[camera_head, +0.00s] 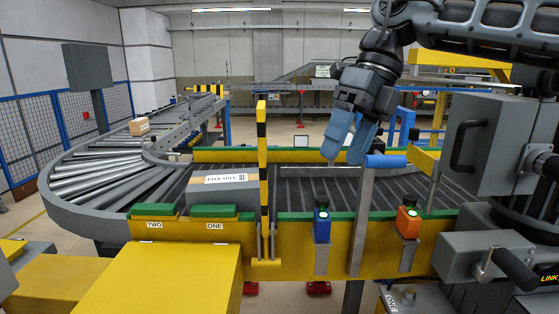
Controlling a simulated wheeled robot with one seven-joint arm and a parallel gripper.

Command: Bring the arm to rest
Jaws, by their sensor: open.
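My gripper (348,148) shows in the head view at the upper right of centre, at the end of my dark arm. Its two blue fingers point down and are apart, with nothing between them.
A yellow and black striped post (262,150) stands between the box and my gripper. A blue button box (322,225) and an orange one (408,222) are on the front rail. A smaller box (139,126) is on the curved rollers. A grey cabinet (500,145) stands at right.

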